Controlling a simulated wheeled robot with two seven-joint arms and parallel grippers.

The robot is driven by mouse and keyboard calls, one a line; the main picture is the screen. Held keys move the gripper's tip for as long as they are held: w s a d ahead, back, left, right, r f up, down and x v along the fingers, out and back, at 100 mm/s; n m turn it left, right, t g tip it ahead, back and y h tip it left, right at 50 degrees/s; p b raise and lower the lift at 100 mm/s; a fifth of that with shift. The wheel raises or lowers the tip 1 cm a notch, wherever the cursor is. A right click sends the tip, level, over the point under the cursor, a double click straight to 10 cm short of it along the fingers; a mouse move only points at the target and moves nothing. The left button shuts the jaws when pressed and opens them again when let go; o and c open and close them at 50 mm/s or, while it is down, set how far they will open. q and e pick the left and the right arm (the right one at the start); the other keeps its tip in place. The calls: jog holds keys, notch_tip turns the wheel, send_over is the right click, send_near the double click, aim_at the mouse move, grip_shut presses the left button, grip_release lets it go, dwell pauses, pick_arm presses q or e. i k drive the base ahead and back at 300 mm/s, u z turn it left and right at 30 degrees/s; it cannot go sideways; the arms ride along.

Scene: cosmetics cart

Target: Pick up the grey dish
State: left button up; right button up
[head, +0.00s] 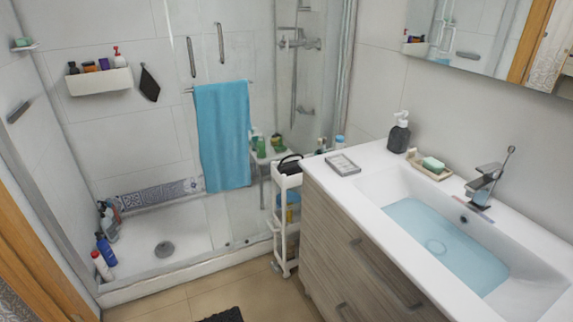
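A small grey rectangular dish (343,164) lies flat on the white washbasin counter (352,187), near its left back end. The dish looks shallow, with a lighter inside; I cannot make out whether anything lies in it. Neither of my grippers shows in the head view, so nothing of mine is seen near the dish.
The basin (440,240) right of the dish holds bluish water. A dark soap dispenser (398,133) and a tan soap tray (432,172) stand behind it. A narrow white cart (283,206) stands left of the wooden cabinet (345,240).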

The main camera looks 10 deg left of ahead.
aim_at(343, 166)
jog(key=u, duration=1.25)
jog(key=i, duration=2.2)
jog(key=z, duration=3.45)
